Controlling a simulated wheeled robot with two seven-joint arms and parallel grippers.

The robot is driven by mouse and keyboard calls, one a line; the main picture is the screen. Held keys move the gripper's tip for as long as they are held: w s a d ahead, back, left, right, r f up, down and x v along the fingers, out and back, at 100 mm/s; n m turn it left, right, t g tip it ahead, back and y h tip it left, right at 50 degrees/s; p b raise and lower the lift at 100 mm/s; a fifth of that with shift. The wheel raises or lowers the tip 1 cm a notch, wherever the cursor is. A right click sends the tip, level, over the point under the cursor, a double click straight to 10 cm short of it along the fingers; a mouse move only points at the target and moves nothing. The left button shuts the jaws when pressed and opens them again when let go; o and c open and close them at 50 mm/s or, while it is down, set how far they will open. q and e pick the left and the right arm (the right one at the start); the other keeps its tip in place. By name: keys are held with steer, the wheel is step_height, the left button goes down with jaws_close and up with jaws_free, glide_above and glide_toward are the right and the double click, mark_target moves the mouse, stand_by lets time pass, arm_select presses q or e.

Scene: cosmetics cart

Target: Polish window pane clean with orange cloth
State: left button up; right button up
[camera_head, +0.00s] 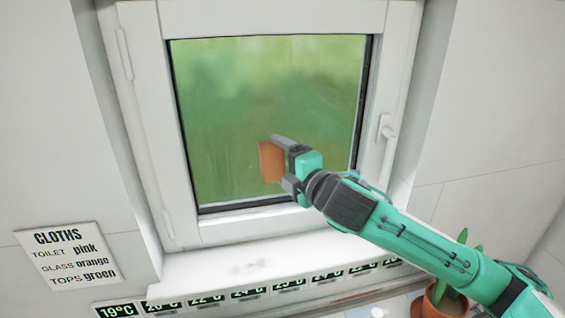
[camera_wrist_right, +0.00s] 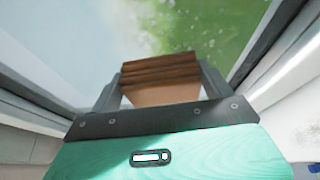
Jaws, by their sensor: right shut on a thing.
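The window pane (camera_head: 268,90) is set in a white frame and shows blurred green behind it, with faint streaks or marks on the lower part. My right gripper (camera_head: 281,165) is shut on the folded orange cloth (camera_head: 267,161), in front of the lower middle of the pane. In the right wrist view the cloth (camera_wrist_right: 160,70) sits folded between the two fingers, with the pane (camera_wrist_right: 205,28) beyond it. Small pale specks show on the glass there. I cannot tell whether the cloth touches the glass. My left gripper is not in view.
The window handle (camera_head: 387,135) is on the right of the frame. A sign about cloths (camera_head: 67,255) is on the left wall. The white sill (camera_head: 245,268) has a smudge and a temperature strip (camera_head: 205,300) along its front. A potted plant (camera_head: 440,299) stands below my right arm.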

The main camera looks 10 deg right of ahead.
steer(key=shift+d+p, duration=0.8)
steer(key=shift+d, duration=4.75)
steer(key=shift+s+f, duration=0.1)
steer(key=shift+s+b, duration=0.6)
steer(key=shift+s, duration=2.25)
steer(key=shift+a, duration=0.1)
